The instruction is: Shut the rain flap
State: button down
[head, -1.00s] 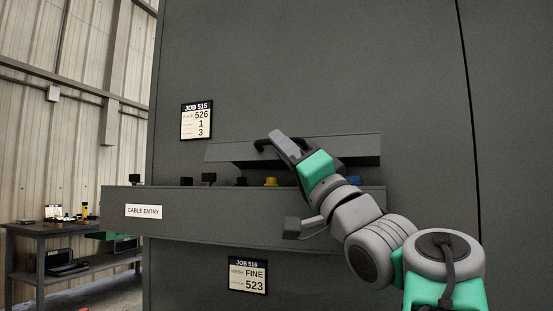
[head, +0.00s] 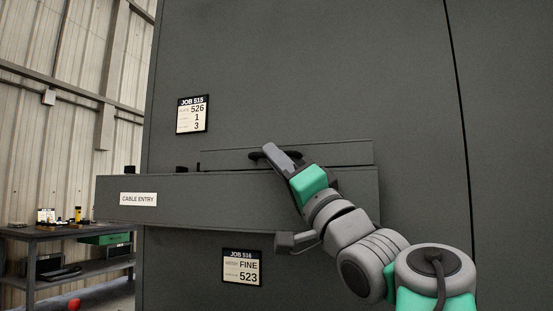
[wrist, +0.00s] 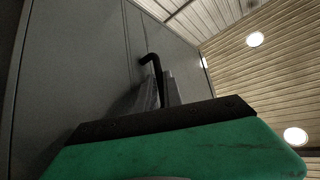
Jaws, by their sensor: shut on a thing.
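The rain flap (head: 340,153) is a long dark grey panel on the front of the grey enclosure, just above the cable entry box (head: 240,202). Its lower edge lies close to the box's top edge in the head view. How much gap is left behind cannot be seen. A black bar handle (head: 257,155) is on the flap. My gripper (head: 272,153) is shut on this handle. The wrist view shows the handle's bent black end (wrist: 151,60) between the fingers (wrist: 160,90). My gripper hides the handle's middle in the head view.
Small black fittings (head: 181,170) show at the left of the box top. Job cards are on the enclosure above (head: 192,114) and below (head: 242,267) the box. A workbench (head: 70,232) stands at the far left. The enclosure face above the flap is clear.

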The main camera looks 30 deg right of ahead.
jog(key=c, duration=1.8)
grip_release()
jog(key=shift+w+d+f+h, duration=0.25)
jog(key=shift+d+f+h, duration=0.05)
jog(key=shift+f, duration=0.15)
jog(key=shift+o, duration=0.2)
jog(key=v, duration=0.7)
jog(key=shift+s, duration=0.5)
jog(key=shift+a, duration=0.15)
